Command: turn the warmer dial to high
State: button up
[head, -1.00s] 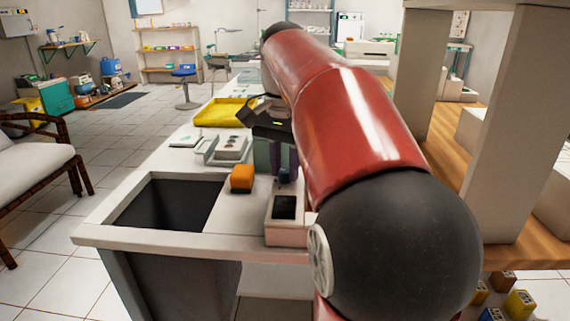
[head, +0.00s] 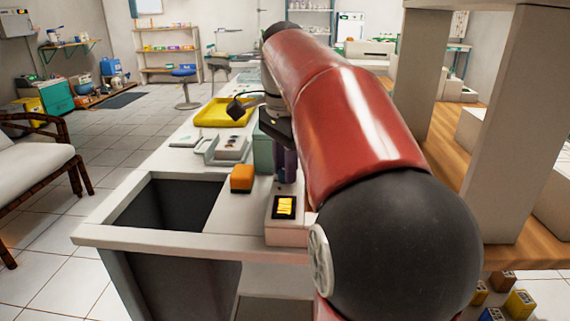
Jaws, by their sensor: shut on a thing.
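The warmer (head: 284,228) is a small pale box near the front right of the white counter. Its little screen (head: 285,206) is lit yellow. My gripper (head: 286,178) points down at the back of the warmer's top, with its dark body partly behind my red arm. It is shut on the warmer dial, which is mostly hidden by the fingers. The dial's markings and its exact setting are too small to read.
An orange block (head: 242,178) stands just left of the warmer. A pale tray with small items (head: 212,157) and a yellow tray (head: 215,118) lie farther back. A dark open bin (head: 165,205) is set into the counter's front left.

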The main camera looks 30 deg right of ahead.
jog(key=o, duration=1)
jog(key=shift+r, duration=0.1)
notch_tip(320, 180, up, 8)
jog(key=shift+f, duration=0.15)
dwell(0.4)
